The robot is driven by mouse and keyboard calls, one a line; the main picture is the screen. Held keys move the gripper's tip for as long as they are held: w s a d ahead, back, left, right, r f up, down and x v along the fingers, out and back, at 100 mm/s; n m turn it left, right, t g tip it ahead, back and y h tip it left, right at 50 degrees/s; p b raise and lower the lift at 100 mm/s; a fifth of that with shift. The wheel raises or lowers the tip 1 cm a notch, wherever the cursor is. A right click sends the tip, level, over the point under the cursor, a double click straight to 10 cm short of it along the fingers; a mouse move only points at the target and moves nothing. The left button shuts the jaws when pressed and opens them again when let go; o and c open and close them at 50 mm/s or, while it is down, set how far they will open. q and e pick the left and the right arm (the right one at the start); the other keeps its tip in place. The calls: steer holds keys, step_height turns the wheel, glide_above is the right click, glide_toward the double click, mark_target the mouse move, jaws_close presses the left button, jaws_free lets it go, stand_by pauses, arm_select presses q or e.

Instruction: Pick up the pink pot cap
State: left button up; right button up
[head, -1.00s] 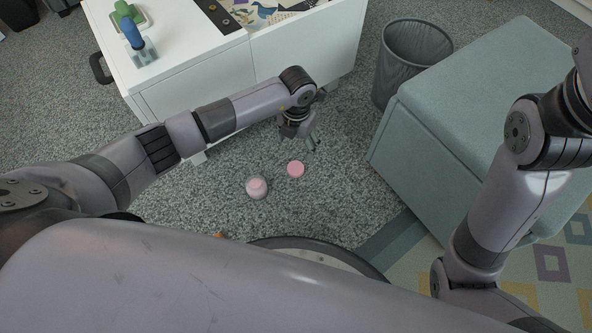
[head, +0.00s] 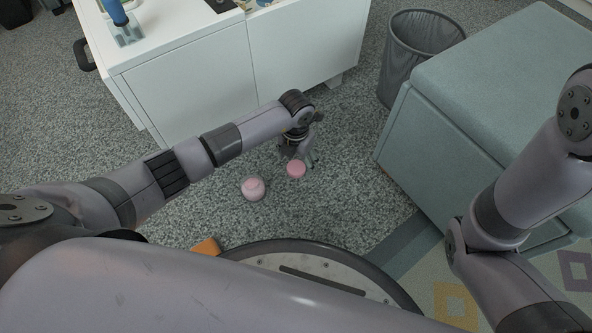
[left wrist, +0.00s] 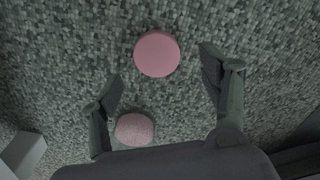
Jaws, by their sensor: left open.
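The pink pot cap (head: 296,171) is a smooth, flat, round pink piece on the grey carpet. In the left wrist view the cap (left wrist: 157,54) lies ahead, roughly between the fingertips and not touched by either in the picture. A round pot with speckled pink contents (head: 253,188) stands to its left in the head view; it also shows low in the left wrist view (left wrist: 134,129), partly hidden by my gripper. My left gripper (head: 298,158) is open and empty, pointing down just above the cap. My right gripper is out of view.
A white desk cabinet (head: 200,85) stands behind my left arm. A dark mesh bin (head: 415,60) and a teal ottoman (head: 480,120) are at the right. An orange object (head: 207,246) lies near my base.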

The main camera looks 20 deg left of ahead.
mark_target(295, 169)
arm_select(q)
step_height(295, 169, down, 4)
steer(key=shift+a+r+b, duration=0.1)
steer(key=shift+r+b, duration=0.1)
steer(key=shift+b, duration=1.05)
steer(key=shift+r, duration=0.1)
steer(key=c, duration=0.9)
steer(key=shift+r, duration=0.1)
